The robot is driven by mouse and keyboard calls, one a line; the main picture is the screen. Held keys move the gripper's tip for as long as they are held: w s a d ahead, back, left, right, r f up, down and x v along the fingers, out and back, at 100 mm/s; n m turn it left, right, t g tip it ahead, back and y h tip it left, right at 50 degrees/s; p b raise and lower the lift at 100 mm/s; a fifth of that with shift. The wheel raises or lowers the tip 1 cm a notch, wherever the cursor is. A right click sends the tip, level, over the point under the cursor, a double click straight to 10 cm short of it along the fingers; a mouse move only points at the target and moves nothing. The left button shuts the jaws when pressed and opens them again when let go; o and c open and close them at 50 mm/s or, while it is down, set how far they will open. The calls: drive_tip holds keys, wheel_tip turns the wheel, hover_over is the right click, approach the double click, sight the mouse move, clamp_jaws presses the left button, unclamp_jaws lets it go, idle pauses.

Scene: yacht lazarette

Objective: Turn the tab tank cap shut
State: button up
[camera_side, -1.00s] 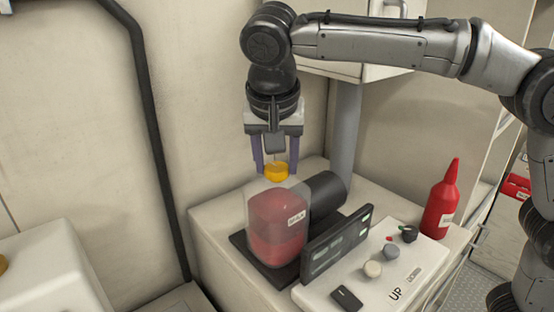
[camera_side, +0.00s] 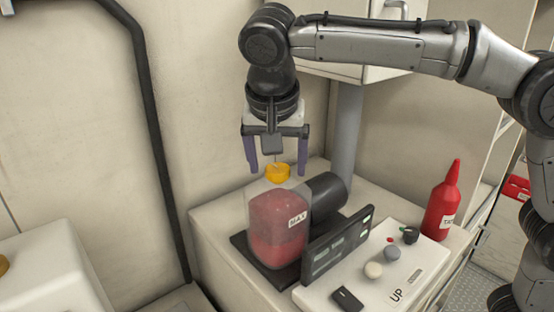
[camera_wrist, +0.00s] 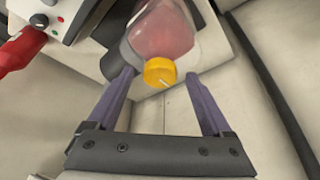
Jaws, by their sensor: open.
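The yellow tank cap (camera_side: 278,173) sits on top of a clear tank (camera_side: 279,226) holding red fluid, with a MAX label on its side. In the wrist view the cap (camera_wrist: 160,72) shows a pale mark on its top, and the tank (camera_wrist: 165,35) lies beyond it. My gripper (camera_side: 277,172) is open, with its purple fingers pointing down on either side of the cap and apart from it. The wrist view also shows the open fingers (camera_wrist: 157,74) with a gap on both sides of the cap. How tightly the cap sits cannot be told.
A black cylinder (camera_side: 327,190) and a dark display panel (camera_side: 337,243) stand right beside the tank. A control panel with knobs (camera_side: 373,269) is at front right. A red bottle (camera_side: 441,206) stands at the right. A grey post (camera_side: 346,135) rises behind.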

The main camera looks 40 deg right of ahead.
drive_tip(key=shift+r, duration=0.1)
drive_tip(key=v, duration=1.1)
drive_tip(key=shift+s+a+r, duration=0.15)
drive_tip(key=shift+s+r, duration=0.05)
drive_tip(key=shift+r, duration=0.15)
